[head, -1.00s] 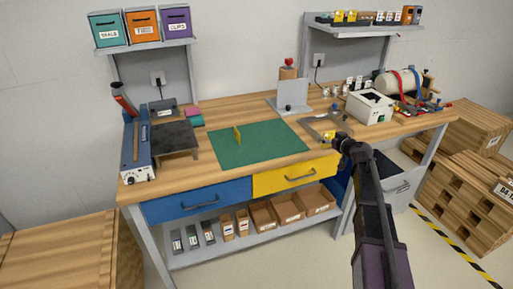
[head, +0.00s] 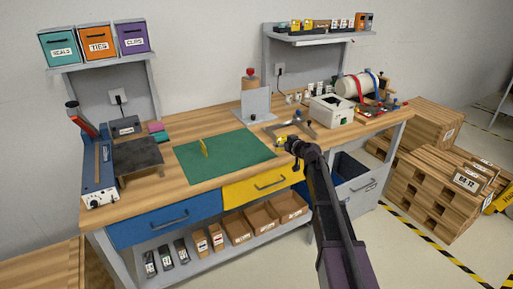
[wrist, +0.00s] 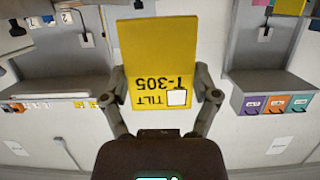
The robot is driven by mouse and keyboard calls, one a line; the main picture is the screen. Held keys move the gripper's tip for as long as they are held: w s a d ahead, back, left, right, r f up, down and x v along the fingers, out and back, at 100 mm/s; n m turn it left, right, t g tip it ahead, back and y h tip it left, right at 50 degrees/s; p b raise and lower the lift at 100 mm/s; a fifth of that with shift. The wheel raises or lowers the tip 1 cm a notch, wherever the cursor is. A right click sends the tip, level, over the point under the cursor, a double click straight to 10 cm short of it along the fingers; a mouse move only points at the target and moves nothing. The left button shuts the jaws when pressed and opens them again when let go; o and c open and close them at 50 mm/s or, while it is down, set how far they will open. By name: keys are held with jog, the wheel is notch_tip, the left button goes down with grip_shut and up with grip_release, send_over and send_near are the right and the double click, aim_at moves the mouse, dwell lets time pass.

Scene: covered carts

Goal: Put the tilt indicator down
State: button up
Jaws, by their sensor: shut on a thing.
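The tilt indicator (wrist: 160,58) is a yellow card marked "TILT T-305" with a small white square. It shows large and upside down in the wrist view, between the fingers of my gripper (wrist: 168,92). My gripper is shut on it. In the head view my gripper (head: 284,143) is over the front right part of the workbench, right of the green mat, with a bit of yellow at its tip.
A dark platform (head: 138,154) and a blue sealer (head: 98,170) are at left. Much of the mat is bare.

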jog(key=w+a, duration=0.1)
jog(key=a, duration=0.2)
jog(key=w+a, duration=0.1)
jog(key=a, duration=0.1)
jog(key=w+a+f, duration=0.1)
jog(key=a, duration=0.2)
jog(key=shift+a+b, duration=0.35)
jog(key=shift+a, duration=0.1)
jog(key=shift+w+a, duration=0.15)
jog(key=shift+a, duration=0.05)
jog(key=shift+w+a+f+b, duration=0.1)
jog(key=shift+a+f+b, duration=0.25)
jog(key=shift+f+b, duration=1.45)
jog(key=shift+b, duration=0.05)
jog(key=shift+f, duration=0.15)
jog(key=o, duration=0.7)
jog(key=shift+c, duration=0.2)
jog(key=shift+r, duration=0.2)
